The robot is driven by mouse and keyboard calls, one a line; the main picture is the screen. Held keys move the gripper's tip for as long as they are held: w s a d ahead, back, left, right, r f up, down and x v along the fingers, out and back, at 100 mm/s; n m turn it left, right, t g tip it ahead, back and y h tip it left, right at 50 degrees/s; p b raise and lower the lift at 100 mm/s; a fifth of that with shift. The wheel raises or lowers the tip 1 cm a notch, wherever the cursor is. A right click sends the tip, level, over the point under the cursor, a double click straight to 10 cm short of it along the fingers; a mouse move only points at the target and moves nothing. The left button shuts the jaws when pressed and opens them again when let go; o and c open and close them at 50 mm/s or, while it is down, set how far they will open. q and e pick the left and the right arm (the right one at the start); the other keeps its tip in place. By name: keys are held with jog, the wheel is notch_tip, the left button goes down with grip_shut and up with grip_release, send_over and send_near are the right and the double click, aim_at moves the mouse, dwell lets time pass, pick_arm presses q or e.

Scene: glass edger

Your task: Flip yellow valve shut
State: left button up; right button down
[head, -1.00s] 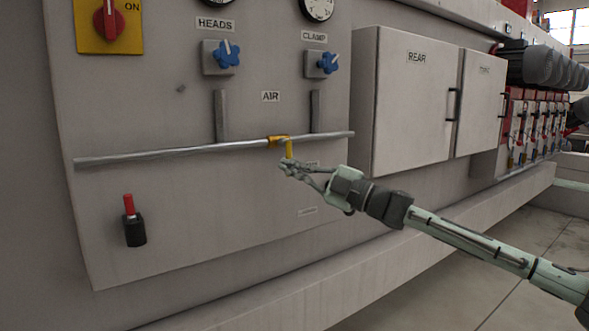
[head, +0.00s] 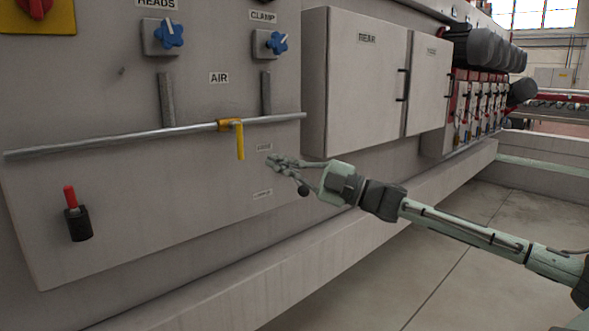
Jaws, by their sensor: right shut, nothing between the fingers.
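The yellow valve (head: 239,140) sits on the horizontal grey pipe (head: 120,138) below the AIR label. Its handle hangs straight down, across the pipe's line. My right gripper (head: 272,161) is to the right of the handle and a little below its middle, apart from it in the picture. Its fingers are shut and empty, pointing left toward the panel. My left gripper is not in view.
Blue knobs (head: 168,33) and (head: 270,43) sit above the pipe on the panel. A red-tipped switch (head: 73,213) is at the lower left. A white REAR cabinet (head: 355,85) juts out at the right. Floor (head: 440,260) is clear at the lower right.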

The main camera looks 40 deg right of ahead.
jog(key=shift+v, duration=1.75)
